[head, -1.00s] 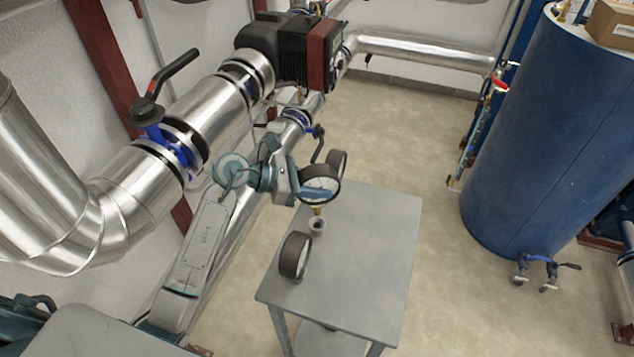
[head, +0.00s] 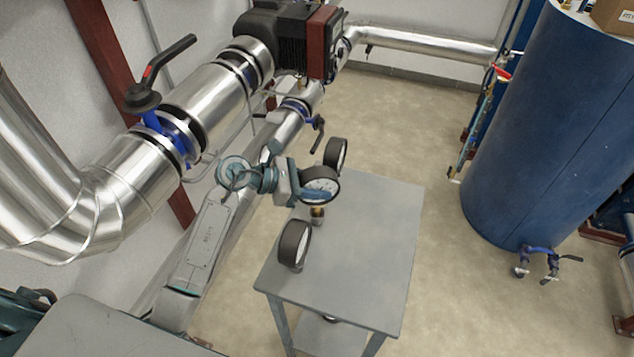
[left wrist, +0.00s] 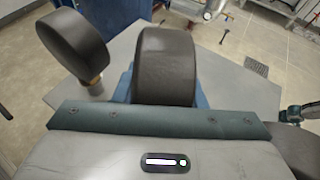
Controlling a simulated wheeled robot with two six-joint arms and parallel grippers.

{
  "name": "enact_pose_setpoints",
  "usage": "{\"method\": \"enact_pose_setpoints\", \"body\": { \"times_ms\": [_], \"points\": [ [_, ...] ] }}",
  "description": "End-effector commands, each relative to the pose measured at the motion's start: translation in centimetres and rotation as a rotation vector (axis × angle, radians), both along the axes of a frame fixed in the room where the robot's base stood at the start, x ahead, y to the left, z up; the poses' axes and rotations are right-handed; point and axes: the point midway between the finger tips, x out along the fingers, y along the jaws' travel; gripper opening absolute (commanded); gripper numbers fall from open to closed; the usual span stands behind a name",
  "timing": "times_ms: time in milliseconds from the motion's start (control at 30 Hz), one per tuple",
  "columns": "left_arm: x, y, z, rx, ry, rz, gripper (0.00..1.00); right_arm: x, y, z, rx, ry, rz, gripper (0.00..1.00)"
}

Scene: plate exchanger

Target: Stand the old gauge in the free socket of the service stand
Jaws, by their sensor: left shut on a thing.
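My left gripper (head: 294,188) is shut on a round gauge (head: 320,185) with a white dial, black rim and brass stem. The held gauge is upright over the middle of the grey service stand (head: 368,255). Its stem is at the middle socket, whose rim is mostly hidden; I cannot tell whether it is fully seated. Two other dark-rimmed gauges stand on the stand, one behind (head: 335,154) and one in front (head: 293,244).
Large silver pipes (head: 140,185) with a black-handled valve (head: 150,90) run along the left, close to my left arm. A blue tank (head: 545,130) stands at the right. The stand's right half is bare, and open floor lies between it and the tank.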

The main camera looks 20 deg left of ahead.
Motion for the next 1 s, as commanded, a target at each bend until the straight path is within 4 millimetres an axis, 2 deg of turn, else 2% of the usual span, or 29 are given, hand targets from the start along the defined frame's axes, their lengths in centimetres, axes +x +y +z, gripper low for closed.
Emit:
{"method": "enact_pose_setpoints", "body": {
  "times_ms": [433,900,933,1000],
  "points": [
    [0.0,0.0,-2.2,-0.001,-0.002,0.000,0.00,0.3,0.1,-2.1,0.000,0.000,0.000,0.36],
    [0.0,0.0,-2.6,-0.001,-0.002,0.000,0.00,0.9,-0.5,-2.2,-0.005,-0.009,0.003,0.36],
    [0.0,0.0,-2.6,-0.001,-0.002,0.000,0.39,0.9,-0.5,-2.2,-0.005,-0.009,0.003,0.36],
    [0.0,0.0,-2.6,-0.001,-0.002,0.000,0.53,0.9,-0.5,-2.2,-0.006,-0.009,0.003,0.36]
  ]
}}
